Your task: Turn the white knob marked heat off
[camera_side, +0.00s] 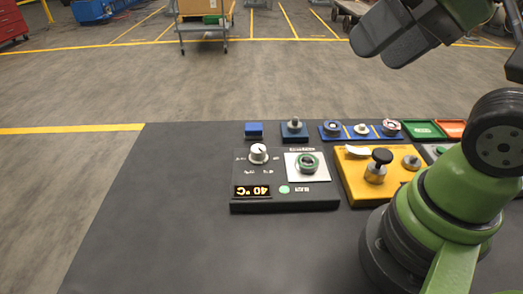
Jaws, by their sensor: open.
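The white knob (258,153) stands on the left of a dark control panel (237,184) on the table. Its top carries a dark pointer mark, and small markings around it are too small to read. An orange display (252,191) below it reads 40 °C and appears upside down. A small pale green light (284,189) sits beside the display. My gripper (390,40) is at the upper right, high above the table and well apart from the knob. Its two dark fingers are open, and nothing shows between them.
Right of the knob are a green ring part (308,163) on a pale plate and a yellow block (357,188) with a black-topped knob (381,156). Behind stand blue blocks (254,130), and green (425,129) and orange (452,127) trays. The table's left part (160,220) is clear.

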